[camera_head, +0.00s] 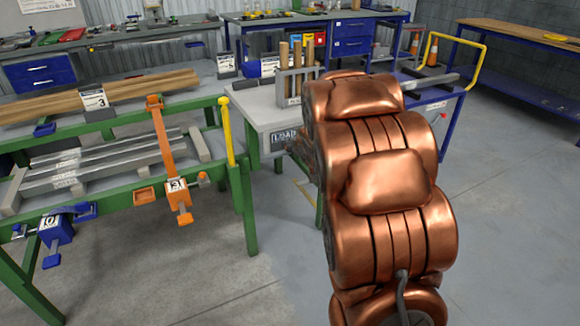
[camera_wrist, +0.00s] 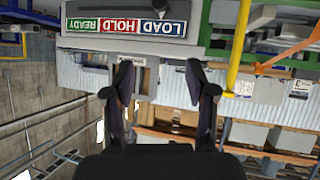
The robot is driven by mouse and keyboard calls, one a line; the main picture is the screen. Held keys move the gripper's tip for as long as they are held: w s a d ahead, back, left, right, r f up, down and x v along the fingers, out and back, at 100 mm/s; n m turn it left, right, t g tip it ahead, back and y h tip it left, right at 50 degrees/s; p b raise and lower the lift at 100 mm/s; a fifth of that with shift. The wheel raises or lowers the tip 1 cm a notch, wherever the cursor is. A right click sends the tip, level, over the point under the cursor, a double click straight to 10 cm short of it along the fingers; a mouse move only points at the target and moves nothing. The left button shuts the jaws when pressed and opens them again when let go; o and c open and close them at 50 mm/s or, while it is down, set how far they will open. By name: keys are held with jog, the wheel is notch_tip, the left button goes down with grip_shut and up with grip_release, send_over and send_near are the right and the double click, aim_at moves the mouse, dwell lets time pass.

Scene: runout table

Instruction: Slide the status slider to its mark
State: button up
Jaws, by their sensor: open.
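The status board shows in the wrist view with a blue LOAD field (camera_wrist: 165,27), a red HOLD field (camera_wrist: 120,25) and a green READY field (camera_wrist: 82,24), upside down. A small dark piece that looks like the slider (camera_wrist: 160,8) stands at the LOAD field, near the picture's top edge. My gripper (camera_wrist: 160,80) is open and empty, its two fingers apart and pointing towards the board, not visibly touching it. In the head view the LOAD label (camera_head: 284,136) shows on the pale table's front; my copper arm hides the rest of the board and the gripper's fingers.
A green bench (camera_head: 120,190) with metal bars, an orange clamp (camera_head: 170,160) and a blue clamp (camera_head: 55,232) stands left. A yellow post (camera_head: 226,130) rises beside the board. Upright wooden pieces (camera_head: 297,58) stand behind.

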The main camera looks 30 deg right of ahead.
jog(key=w+d+f+n+t+y+b, duration=0.1)
jog(key=w+d+f+t+b, duration=0.25)
jog(key=f+b, duration=0.25)
jog(key=w+d+f+t+y+b, duration=0.2)
jog(key=w+d+f+t+b, duration=0.1)
jog(key=w+f+b, duration=0.3)
jog(key=shift+w+d+f, duration=0.1)
jog(key=shift+w+f, duration=0.1)
jog(key=shift+w, duration=0.75)
jog(key=shift+w+a+f, duration=0.1)
jog(key=shift+w+f, duration=0.05)
jog(key=shift+w, duration=0.75)
jog(key=shift+w+d+f, duration=0.1)
jog(key=shift+w+f, duration=0.1)
jog(key=shift+w, duration=0.75)
grip_shut()
jog(key=shift+r, duration=0.1)
